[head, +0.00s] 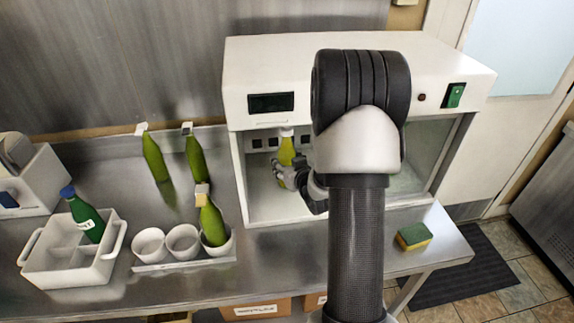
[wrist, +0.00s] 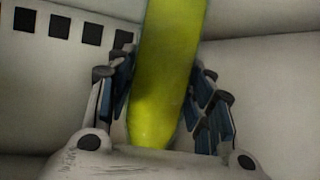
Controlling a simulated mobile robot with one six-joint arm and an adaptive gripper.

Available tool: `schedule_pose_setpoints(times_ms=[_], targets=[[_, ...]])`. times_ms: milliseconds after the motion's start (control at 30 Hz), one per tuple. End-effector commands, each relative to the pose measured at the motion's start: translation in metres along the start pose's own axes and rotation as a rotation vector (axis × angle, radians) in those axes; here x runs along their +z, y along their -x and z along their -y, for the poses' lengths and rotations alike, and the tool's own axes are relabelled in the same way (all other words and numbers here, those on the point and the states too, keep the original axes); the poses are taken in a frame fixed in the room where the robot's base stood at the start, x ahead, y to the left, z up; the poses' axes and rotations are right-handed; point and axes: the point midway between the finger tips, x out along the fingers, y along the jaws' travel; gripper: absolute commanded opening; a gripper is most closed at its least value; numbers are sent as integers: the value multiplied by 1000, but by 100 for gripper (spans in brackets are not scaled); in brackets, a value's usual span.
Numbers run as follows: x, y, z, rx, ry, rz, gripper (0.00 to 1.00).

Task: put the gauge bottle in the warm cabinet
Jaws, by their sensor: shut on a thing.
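The warm cabinet (head: 270,78) is a white box with an open front, standing at the back of the steel counter. My gripper (head: 288,176) reaches inside its left part, shut on the gauge bottle (head: 287,152), which is yellow-green with a pale top and looks upright. In the wrist view the bottle (wrist: 165,75) stands between the padded fingers of my gripper (wrist: 165,105), with white cabinet walls around it. The bottle's base is hidden, so I cannot tell whether it touches the cabinet floor. My arm hides the middle of the cabinet.
A rack of white cups (head: 183,243) holds a tilted green bottle (head: 212,222). Two green bottles (head: 155,158) (head: 196,158) lean behind it. A white caddy (head: 70,262) holds a blue-capped bottle (head: 86,216). A sponge (head: 413,236) lies at the counter's right end.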

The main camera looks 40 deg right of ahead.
Motion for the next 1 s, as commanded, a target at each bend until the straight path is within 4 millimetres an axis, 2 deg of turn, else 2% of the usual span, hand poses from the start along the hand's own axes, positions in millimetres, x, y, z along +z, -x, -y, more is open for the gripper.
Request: schedule_pose_setpoints(times_ms=[267, 300, 600, 1000], targets=[[0, -1, 0, 0, 1, -6, 0], [2, -1, 0, 0, 0, 0, 49], [2, 0, 0, -1, 0, 0, 68], [-3, 2, 0, -1, 0, 0, 68]])
